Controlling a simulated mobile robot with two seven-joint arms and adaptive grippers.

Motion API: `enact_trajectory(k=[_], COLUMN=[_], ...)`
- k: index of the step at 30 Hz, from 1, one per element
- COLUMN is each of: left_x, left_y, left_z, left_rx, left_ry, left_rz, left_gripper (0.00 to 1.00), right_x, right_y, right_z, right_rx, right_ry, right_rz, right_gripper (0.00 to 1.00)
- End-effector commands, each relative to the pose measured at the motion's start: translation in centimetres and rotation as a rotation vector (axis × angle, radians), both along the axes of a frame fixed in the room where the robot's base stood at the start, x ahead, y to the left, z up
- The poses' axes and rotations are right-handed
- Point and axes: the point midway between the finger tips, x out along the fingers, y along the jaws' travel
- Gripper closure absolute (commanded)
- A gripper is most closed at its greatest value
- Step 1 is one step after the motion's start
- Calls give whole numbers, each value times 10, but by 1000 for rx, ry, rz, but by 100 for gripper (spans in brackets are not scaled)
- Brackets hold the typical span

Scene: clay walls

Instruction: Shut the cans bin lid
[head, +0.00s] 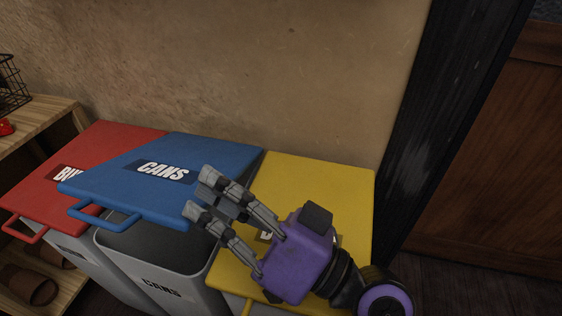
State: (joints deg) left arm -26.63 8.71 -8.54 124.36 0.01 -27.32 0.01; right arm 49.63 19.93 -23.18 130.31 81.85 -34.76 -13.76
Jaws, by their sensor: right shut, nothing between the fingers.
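The cans bin (165,270) is a grey bin with "CANS" on its front. Its blue lid (215,152), also marked "CANS", is partly raised. The lid's front edge and blue handle (103,217) stand above the rim, and the dark inside shows below. My right gripper (200,197) is shut and empty, with its fingertips at the right part of the blue lid. I cannot tell whether they touch it. Its purple body covers part of the yellow lid. My left gripper is not in view.
A bin with a red lid (60,185) stands to the left and one with a yellow lid (340,185) to the right; both lids look down. A clay wall (250,70) is close behind. A wooden shelf (40,118) is at far left, a dark post (440,120) at right.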

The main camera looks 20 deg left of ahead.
Motion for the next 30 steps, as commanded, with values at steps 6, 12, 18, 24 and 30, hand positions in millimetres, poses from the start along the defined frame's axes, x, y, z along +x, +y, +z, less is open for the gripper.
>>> enact_trajectory(k=[6,12,18,24,30], left_x=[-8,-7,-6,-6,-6], left_y=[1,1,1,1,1], left_z=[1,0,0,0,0], left_rx=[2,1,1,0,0], left_ry=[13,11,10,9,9], left_rz=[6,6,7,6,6], left_gripper=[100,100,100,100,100], right_x=[0,-1,-8,-17,-25], right_y=[0,-7,-42,-90,-127], right_z=[0,-3,-10,-10,-9], right_rx=[0,-2,-4,-3,-2], right_ry=[0,1,2,4,2], right_rz=[0,-1,-3,-3,-3], right_gripper=[100,100,100,100,100])
